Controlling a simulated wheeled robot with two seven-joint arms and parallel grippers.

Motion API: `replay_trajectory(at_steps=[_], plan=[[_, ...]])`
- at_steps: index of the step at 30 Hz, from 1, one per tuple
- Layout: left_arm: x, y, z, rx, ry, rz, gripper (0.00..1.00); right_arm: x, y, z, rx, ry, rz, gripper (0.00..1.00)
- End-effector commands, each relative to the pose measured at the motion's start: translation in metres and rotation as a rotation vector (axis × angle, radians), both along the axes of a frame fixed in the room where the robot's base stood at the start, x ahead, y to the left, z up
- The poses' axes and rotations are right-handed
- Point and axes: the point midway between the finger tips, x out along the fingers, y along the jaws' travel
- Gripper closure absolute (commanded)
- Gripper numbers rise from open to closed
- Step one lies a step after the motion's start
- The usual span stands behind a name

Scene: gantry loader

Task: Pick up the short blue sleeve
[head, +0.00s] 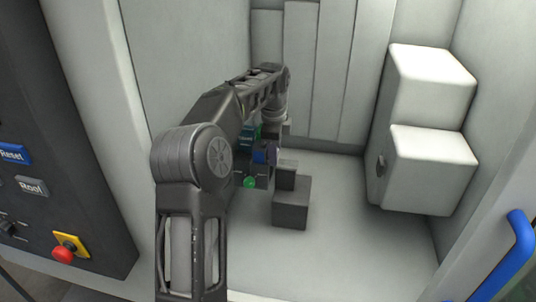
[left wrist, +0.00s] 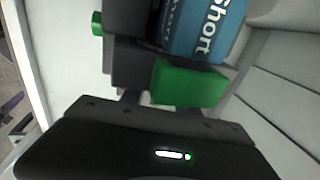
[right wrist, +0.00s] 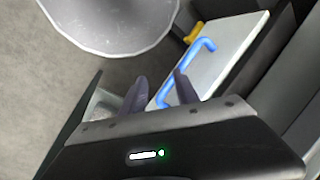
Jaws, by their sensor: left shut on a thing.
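The short blue sleeve (left wrist: 205,28) shows at the top of the left wrist view as a blue face with "Short" in white letters, next to dark blocks. In the head view a small blue patch (head: 263,154) shows beside the left arm's end. My left gripper (head: 268,150) is low in the enclosure, mostly hidden by its own arm.
A dark stepped block (head: 291,204) stands on the pale floor just right of the left gripper. White box housings (head: 432,135) stick out from the right wall. A blue door handle (head: 515,248) is at lower right. The floor between is clear.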

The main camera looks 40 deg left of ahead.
Motion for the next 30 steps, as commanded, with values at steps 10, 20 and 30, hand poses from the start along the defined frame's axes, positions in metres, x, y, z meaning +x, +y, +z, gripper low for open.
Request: replay_trajectory(at_steps=[10,20,30], plan=[[0.001,0.0,0.005,0.001,-0.003,0.0,1.0,0.0,0.0,-0.002,0.0,-0.001,0.0,0.64],[0.016,-0.027,0.016,0.0,-0.008,-0.006,1.0,0.0,0.001,-0.011,0.002,-0.004,0.001,0.64],[0.052,-0.093,0.015,-0.001,-0.004,-0.007,1.0,0.002,0.002,-0.02,0.006,-0.009,0.001,0.64]])
